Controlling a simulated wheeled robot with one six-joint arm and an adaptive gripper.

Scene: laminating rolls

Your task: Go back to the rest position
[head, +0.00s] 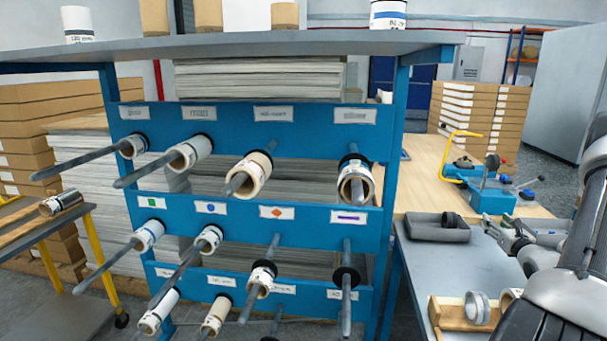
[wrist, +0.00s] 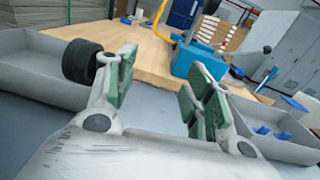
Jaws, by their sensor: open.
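My gripper (wrist: 160,82) is open and empty in the wrist view, its green-padded fingers apart with grey worktop and wood showing between them. In the head view my gripper (head: 511,236) is at the right edge, above the grey side table (head: 415,262). The blue rack (head: 240,117) stands to its left, with rolls on several pegs. No roll is in my gripper.
A grey tray (head: 455,236) holds a black ring, also seen in the wrist view (wrist: 80,62). A wooden holder (head: 453,318) with a pale ring stands in front. A blue clamp-like device (head: 490,200) with a yellow handle is on the wooden table. A cart (head: 50,240) stands left.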

